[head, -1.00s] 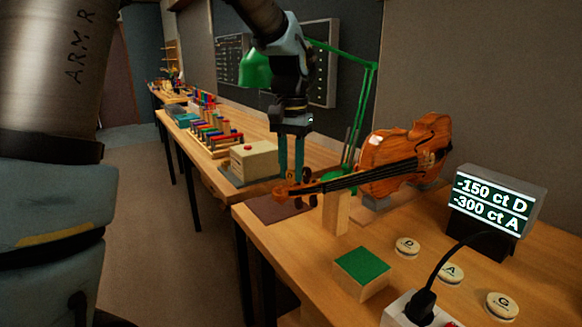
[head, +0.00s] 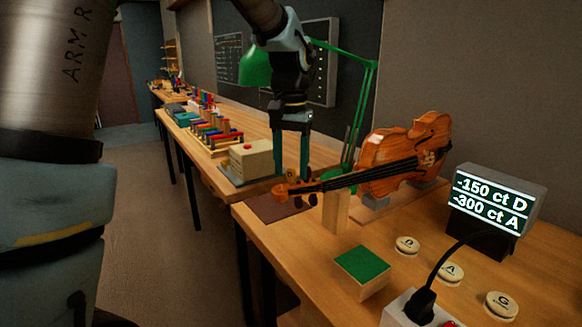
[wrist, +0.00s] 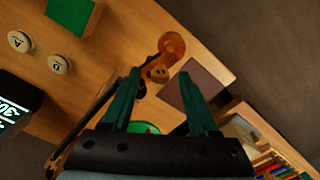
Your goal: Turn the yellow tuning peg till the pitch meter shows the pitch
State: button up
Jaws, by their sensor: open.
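The violin (head: 405,155) lies on a stand with its scroll and peg box (head: 292,190) toward the left. My gripper (head: 292,176) points down just above and behind the scroll, its two teal fingers wide apart and empty. I cannot tell whether this is the yellow tuning peg; the pegs look dark or brown in the head view. The pitch meter (head: 492,202) reads -150 ct D and -300 ct A.
A wooden post (head: 336,212) stands under the violin's neck. A green-topped block (head: 362,264), round buttons D (head: 407,245), A (head: 450,273) and G (head: 501,304), and a socket with a black cable are in front. A green lamp (head: 364,110) stands behind.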

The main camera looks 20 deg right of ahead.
aim_at(290, 168)
notch_tip(290, 168, up, 10)
jog(key=b, duration=0.1)
jog(key=shift+r, duration=0.15)
dwell(2.0)
jog(key=w+a+f+n, duration=0.35)
jog(key=a+f, duration=0.85)
jog(key=a, duration=0.5)
jog(key=s+a+f+n, duration=0.2)
jog(key=s+a+f, duration=0.1)
jog(key=a, duration=0.3)
jog(key=s+a+f+n+t, duration=0.1)
jog(key=s+a+f+n, duration=0.1)
jog(key=s+a+f, duration=0.2)
jog(key=a+f, duration=0.2)
jog(key=a, duration=0.1)
jog(key=shift+s+t, duration=0.25)
jog(key=shift+t, duration=0.05)
